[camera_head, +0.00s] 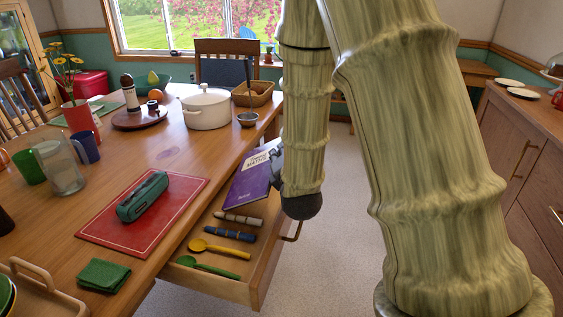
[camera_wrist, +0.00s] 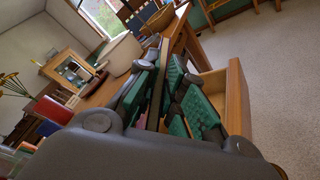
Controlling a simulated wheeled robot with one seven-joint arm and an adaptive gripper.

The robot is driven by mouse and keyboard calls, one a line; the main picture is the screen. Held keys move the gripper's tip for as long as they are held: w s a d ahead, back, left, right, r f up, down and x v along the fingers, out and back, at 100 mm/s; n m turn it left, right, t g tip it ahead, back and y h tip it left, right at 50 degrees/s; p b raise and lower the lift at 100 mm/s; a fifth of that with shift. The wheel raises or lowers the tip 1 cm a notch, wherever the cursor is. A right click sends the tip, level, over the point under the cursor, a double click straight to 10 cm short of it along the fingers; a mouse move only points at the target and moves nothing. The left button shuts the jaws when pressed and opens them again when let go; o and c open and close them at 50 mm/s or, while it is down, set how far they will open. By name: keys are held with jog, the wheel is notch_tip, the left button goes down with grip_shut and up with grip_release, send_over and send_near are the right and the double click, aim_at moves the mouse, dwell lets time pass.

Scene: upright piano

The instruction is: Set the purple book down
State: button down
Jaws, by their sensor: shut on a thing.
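The purple book (camera_head: 251,178) shows in the head view, tilted, at the far end of the open drawer (camera_head: 262,278) beside the table edge. My gripper (camera_head: 276,166) is shut on its right side; the wrist covers part of the gripper and book. I cannot tell whether the book touches the drawer floor. In the wrist view, my gripper's green finger pads (camera_wrist: 170,92) stand either side of a thin dark edge, and the book's cover is hardly visible.
The drawer holds a yellow spoon (camera_head: 218,248), a green spoon (camera_head: 206,267) and two marker-like sticks (camera_head: 230,234). On the table are a red mat (camera_head: 110,238) with a green case (camera_head: 144,196), and a white pot (camera_head: 206,108). Floor right of the drawer is clear.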

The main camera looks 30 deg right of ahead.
jog(key=w+d, duration=0.2)
jog(key=w, duration=0.1)
jog(key=shift+w+d+f, duration=0.15)
jog(key=shift+w+d, duration=0.05)
jog(key=shift+d, duration=0.1)
jog(key=shift+f+b, duration=0.7)
jog(key=shift+f, duration=1.05)
jog(key=shift+f, duration=0.6)
jog(key=c, duration=1.5)
grip_release()
jog(key=shift+r, duration=0.15)
